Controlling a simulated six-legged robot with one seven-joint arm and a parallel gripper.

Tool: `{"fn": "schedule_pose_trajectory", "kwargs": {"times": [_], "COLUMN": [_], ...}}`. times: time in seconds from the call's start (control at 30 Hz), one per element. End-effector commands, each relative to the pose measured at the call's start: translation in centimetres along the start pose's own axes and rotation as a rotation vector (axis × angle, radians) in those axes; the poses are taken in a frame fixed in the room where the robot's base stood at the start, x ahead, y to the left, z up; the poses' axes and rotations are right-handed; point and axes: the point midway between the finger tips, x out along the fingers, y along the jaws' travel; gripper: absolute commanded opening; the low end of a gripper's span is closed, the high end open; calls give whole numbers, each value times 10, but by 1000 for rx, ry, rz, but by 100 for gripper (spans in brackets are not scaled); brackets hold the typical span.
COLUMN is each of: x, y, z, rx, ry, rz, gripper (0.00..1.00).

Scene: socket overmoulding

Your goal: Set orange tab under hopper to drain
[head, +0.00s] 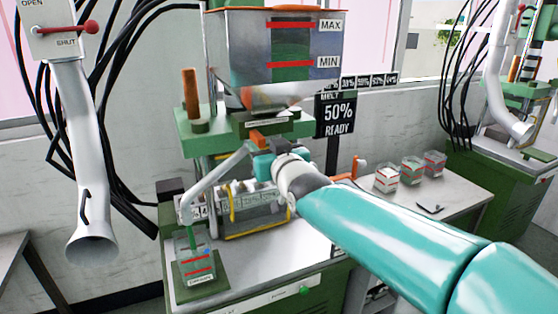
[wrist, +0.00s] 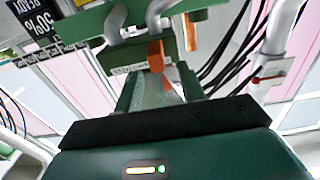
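The hopper (head: 245,45) is a grey metal bin with red MAX and MIN lines. The orange tab (head: 259,139) sits beneath it, below the green plate (head: 200,145). My gripper (head: 266,160) is right at the tab, partly hidden by my wrist. In the wrist view the orange tab (wrist: 155,52) stands just beyond the fingers, beside a small label plate (wrist: 128,70). My gripper (wrist: 158,88) shows two green fingers standing apart. I cannot tell whether they touch the tab. The tab's label is too small to read.
A bent pipe (head: 215,178) leads down to a clear beaker (head: 197,268) at the bench's front left. An upright orange handle (head: 190,90) stands left of the hopper. A white pipe (head: 78,160) hangs at left. Several cups (head: 387,180) stand on the right table.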

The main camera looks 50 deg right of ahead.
Motion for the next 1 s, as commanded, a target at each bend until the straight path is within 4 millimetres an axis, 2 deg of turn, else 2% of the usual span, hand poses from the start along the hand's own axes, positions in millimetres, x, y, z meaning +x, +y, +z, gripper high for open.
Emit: {"fn": "schedule_pose_trajectory", "kwargs": {"times": [0.3,0.5,0.67,1.0], "x": [-53,-74,-81,-81], "y": [1,1,0,0], "z": [-1,-1,0,0], "rx": [2,1,-1,0], "ry": [4,2,1,0], "rz": [0,-1,-2,-2], "gripper": [40,40,40,40]}}
